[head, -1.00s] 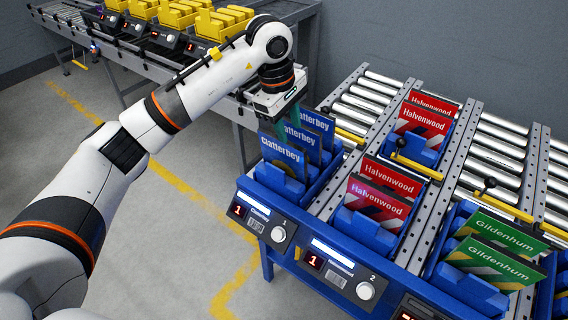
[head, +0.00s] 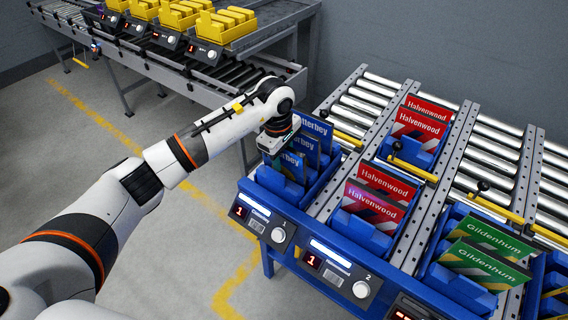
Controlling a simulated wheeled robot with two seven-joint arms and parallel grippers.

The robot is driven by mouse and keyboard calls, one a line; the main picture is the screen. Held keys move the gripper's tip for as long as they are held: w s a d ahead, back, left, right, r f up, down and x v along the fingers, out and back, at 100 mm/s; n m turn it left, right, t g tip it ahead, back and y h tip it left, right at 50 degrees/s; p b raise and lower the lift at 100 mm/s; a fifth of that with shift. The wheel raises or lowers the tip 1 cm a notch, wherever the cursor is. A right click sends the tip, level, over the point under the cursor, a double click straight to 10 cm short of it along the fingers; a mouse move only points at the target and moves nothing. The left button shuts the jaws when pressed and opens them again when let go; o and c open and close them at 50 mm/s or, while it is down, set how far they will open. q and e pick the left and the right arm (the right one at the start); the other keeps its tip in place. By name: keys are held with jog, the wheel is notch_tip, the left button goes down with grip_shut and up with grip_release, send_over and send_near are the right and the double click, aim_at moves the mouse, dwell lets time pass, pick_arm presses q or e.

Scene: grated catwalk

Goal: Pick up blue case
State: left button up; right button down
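Several blue cases with white "Clatterbey" lettering stand upright, leaning back, in a blue bin at the front of the leftmost roller lane. The rear blue case (head: 317,127) and a front blue case (head: 292,163) show in the head view, partly covered by my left gripper. My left gripper (head: 279,158) points down at the left side of these cases. Its fingers are mostly hidden among the cases, so I cannot tell whether they are apart or closed on one. My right gripper is not in view.
Red Halvenwood cases (head: 375,198) stand in the lane to the right, and green Gildenhum cases (head: 484,262) farther right. Numbered control panels (head: 262,217) line the front edge. Yellow bins (head: 228,25) stand on the rear conveyor. Bare floor lies left of the lanes.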

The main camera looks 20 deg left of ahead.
pick_arm(q)
jog(key=shift+f, duration=0.25)
jog(key=c, duration=0.8)
grip_shut()
jog(key=shift+r, duration=0.15)
